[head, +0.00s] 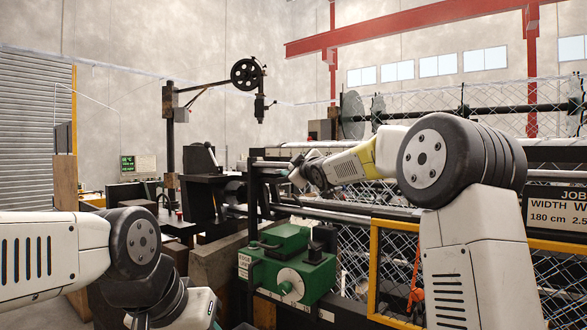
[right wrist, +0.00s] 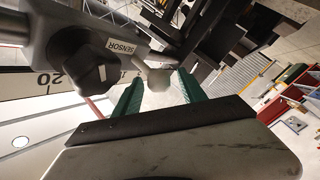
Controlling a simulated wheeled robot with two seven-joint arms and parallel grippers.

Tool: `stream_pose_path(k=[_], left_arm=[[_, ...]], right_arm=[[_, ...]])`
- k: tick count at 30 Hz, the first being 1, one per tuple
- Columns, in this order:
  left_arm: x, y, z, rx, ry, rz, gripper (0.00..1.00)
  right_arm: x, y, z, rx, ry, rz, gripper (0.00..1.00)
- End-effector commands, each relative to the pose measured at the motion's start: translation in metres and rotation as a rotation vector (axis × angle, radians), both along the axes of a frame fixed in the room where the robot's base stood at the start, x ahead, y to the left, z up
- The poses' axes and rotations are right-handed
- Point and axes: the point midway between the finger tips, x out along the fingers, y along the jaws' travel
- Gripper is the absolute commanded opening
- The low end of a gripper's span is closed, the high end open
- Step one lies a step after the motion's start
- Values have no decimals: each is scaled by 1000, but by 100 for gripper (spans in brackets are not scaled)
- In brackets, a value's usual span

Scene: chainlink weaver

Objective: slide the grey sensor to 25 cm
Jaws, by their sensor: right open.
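The grey sensor (right wrist: 110,38) fills the upper left of the right wrist view, with a "SENSOR" label and a black knob (right wrist: 85,65). It sits on a grey rail (right wrist: 15,25) above a white scale (right wrist: 65,85) where "20" shows. My right gripper (right wrist: 160,77) is open. Its two green fingers stand on either side of a pale grey end piece that sticks out from the sensor; I cannot tell if they touch it. In the head view my right gripper (head: 296,174) is small at the machine's rail, and the sensor cannot be made out there. My left arm shows, its gripper does not.
A green box with a dial (head: 292,280) is on the machine's front, below my right gripper. A yellow-framed mesh guard (head: 374,270) stands to its right. A dark post with a wheel (head: 246,73) rises behind. A job board (head: 560,215) is at right.

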Motion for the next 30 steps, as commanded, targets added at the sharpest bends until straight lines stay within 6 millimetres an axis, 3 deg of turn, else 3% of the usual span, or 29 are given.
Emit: stream_pose_path(k=[1,9,30], left_arm=[[0,0,0,0,0,0,36],[0,0,0,0,0,0,36],[0,0,0,0,0,0,36]], right_arm=[[0,0,0,0,0,0,49],[0,0,0,0,0,0,0],[0,0,0,0,-1,-1,0]])
